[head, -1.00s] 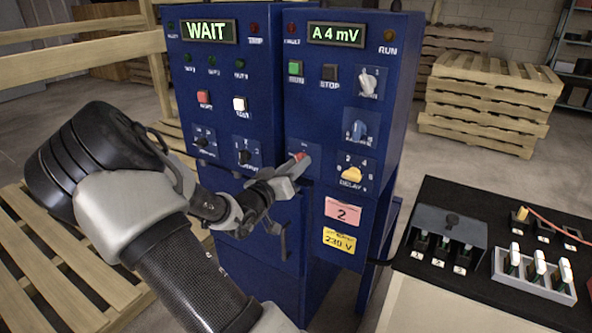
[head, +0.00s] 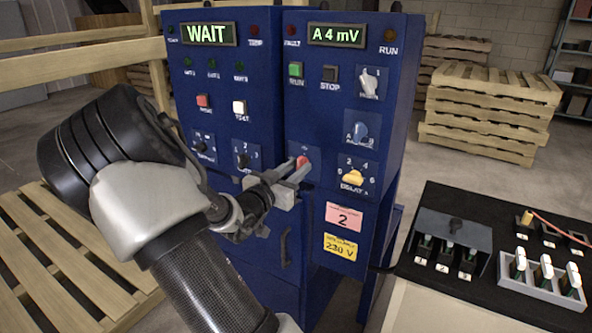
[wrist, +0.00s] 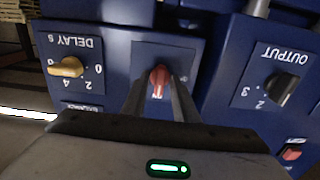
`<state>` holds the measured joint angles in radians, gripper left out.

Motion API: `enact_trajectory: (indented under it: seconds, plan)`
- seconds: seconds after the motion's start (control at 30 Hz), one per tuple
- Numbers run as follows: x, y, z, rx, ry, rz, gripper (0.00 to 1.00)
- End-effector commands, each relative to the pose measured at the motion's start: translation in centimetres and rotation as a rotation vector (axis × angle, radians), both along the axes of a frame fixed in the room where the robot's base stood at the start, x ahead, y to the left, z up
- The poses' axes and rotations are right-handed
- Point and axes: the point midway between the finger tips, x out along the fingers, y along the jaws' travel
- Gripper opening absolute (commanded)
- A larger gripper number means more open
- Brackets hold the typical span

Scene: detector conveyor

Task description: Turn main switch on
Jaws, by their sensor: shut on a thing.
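The main switch is a red rotary knob (head: 302,161) on a plate low on the right blue cabinet. In the wrist view the red knob (wrist: 158,82) shows between the two fingers, its long side about vertical in the picture. My gripper (head: 297,168) reaches it from the lower left and is shut on it, with one finger on each side. The wrist view shows my gripper (wrist: 158,95) with the panel upside down. The fingers partly hide the knob's plate and marks, so I cannot read its position.
The yellow DELAY knob (head: 353,177) sits close to the right of the switch, and the black OUTPUT knob (head: 243,160) to the left. The displays read WAIT (head: 208,34) and A 4 mV (head: 337,35). A black-topped bench (head: 440,205) stands at the right.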

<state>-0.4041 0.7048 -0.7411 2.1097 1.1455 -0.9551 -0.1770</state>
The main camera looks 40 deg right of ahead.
Motion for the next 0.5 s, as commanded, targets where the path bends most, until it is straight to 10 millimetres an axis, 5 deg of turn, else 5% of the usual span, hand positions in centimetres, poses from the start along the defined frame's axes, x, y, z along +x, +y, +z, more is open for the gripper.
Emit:
enact_trajectory:
  seconds: [0.2,0.23,0.5]
  plan:
    - [0.03,0.03,0.04,0.000,-0.002,0.000,0.04]
    - [0.03,0.02,0.04,-0.001,-0.001,0.000,0.30]
    - [0.01,0.04,0.02,0.000,0.000,0.000,0.30]
